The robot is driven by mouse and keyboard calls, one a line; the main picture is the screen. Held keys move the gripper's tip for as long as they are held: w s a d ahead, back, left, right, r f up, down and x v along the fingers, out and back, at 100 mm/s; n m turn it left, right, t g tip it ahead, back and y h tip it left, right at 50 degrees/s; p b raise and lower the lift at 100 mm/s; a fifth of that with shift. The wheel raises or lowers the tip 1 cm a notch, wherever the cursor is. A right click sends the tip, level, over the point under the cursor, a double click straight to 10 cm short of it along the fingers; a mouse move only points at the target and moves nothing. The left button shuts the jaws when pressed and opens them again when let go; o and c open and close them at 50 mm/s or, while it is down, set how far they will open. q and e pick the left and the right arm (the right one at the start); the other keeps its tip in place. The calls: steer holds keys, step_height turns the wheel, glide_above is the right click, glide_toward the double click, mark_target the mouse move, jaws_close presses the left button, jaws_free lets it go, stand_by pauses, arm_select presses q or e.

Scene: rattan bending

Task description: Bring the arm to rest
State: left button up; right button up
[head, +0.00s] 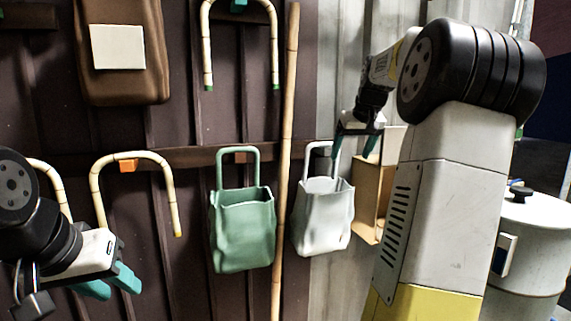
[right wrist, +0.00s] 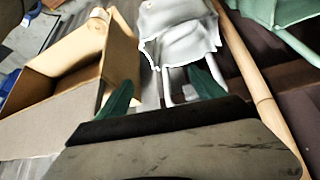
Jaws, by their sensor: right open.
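My right gripper (head: 354,152) is open, just right of the white bag's handle, in front of the wall. In the right wrist view its two green fingers stand apart (right wrist: 160,78), with the handle of the white bag (right wrist: 183,35) showing in the gap beyond them; whether they touch it I cannot tell. The white bag (head: 323,215) hangs by its handle from the wall rail. My left gripper (head: 115,286) is at the lower left, its teal fingers apart and nothing seen between them, below a bent rattan cane (head: 96,185).
A green bag (head: 242,230) hangs left of a tall pole (head: 286,120). More bent canes (head: 207,45) and a brown case (head: 122,60) hang on the wall. An open wooden box (head: 372,190) is close behind my right arm. A white drum (head: 535,240) stands at right.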

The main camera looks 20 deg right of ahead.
steer(key=s+a+f+n, duration=0.1)
steer(key=s+a, duration=0.3)
steer(key=a, duration=0.3)
steer(key=s+a+f, duration=0.1)
steer(key=s+a, duration=0.4)
steer(key=a, duration=0.3)
steer(key=s+a+f+y, duration=0.1)
steer(key=s+a+f, duration=0.2)
steer(key=s, duration=0.3)
steer(key=s+a+f+y, duration=0.1)
steer(key=s+a+f, duration=0.3)
steer(key=s, duration=0.2)
steer(key=s+a+f+n+y, duration=0.1)
steer(key=s+a+f, duration=0.2)
steer(key=s, duration=0.3)
steer(key=shift+a+f, duration=0.2)
steer(key=shift+f, duration=0.35)
steer(key=shift+s, duration=0.1)
steer(key=shift+a+r, duration=0.1)
steer(key=shift+a, duration=0.5)
